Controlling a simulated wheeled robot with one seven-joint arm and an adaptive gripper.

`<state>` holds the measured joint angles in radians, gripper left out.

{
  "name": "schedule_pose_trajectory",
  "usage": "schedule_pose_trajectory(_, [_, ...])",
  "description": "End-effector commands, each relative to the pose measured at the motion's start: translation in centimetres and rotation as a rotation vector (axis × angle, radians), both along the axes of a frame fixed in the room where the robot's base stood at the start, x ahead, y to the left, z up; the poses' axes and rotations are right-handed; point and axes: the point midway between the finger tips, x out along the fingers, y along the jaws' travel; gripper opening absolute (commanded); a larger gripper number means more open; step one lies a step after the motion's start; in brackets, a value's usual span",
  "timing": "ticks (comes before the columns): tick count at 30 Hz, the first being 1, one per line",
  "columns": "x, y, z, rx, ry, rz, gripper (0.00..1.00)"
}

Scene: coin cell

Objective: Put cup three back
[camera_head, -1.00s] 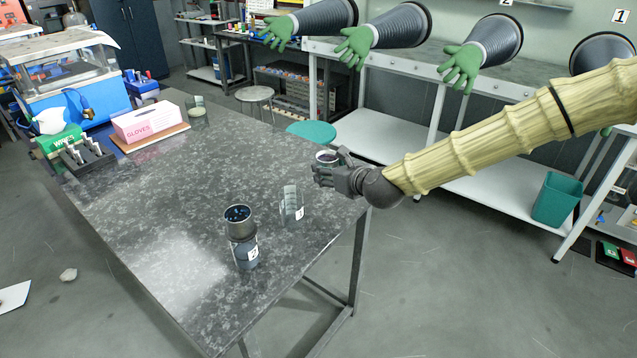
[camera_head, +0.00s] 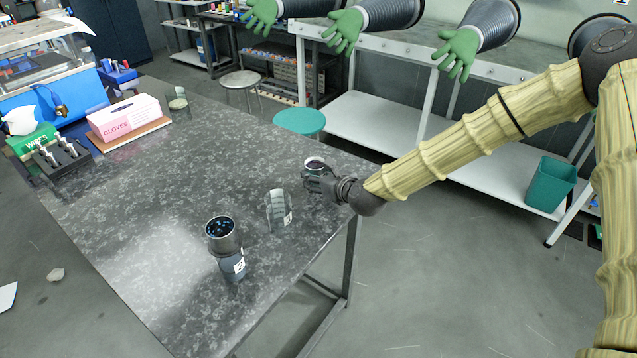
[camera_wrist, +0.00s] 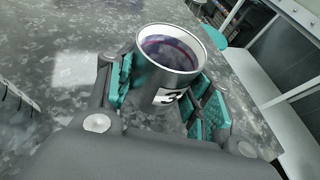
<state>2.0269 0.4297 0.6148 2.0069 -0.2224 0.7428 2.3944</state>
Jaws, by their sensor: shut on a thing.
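Cup three (camera_wrist: 170,60) is a metallic cup with a bright rim, a dark reddish-purple inside and a label reading 3 in the wrist view. My gripper (camera_wrist: 165,95) is shut around its sides, with teal pads on both sides of it. In the head view, my gripper (camera_head: 326,181) holds the cup (camera_head: 314,163) upright near the right edge of the dark speckled table (camera_head: 150,190). The gripper hides the cup's lower part, so I cannot tell whether its base touches the table.
A clear glass cup (camera_head: 278,208) stands left of my gripper. A dark labelled cup (camera_head: 225,245) stands nearer the front edge. Another clear glass (camera_head: 178,105), a gloves box (camera_head: 123,117) and a tool rack (camera_head: 60,158) are at the far left. The middle of the table is clear.

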Motion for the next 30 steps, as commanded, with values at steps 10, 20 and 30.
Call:
schedule_pose_trajectory(10, [0.0,-0.1,-2.8,0.0,-0.001,-0.001,0.18])
schedule_pose_trajectory(20, [0.0,-0.2,-3.2,0.001,-0.001,-0.002,0.18])
schedule_pose_trajectory(30, [0.0,-0.2,-3.1,0.0,0.0,-0.003,0.72])
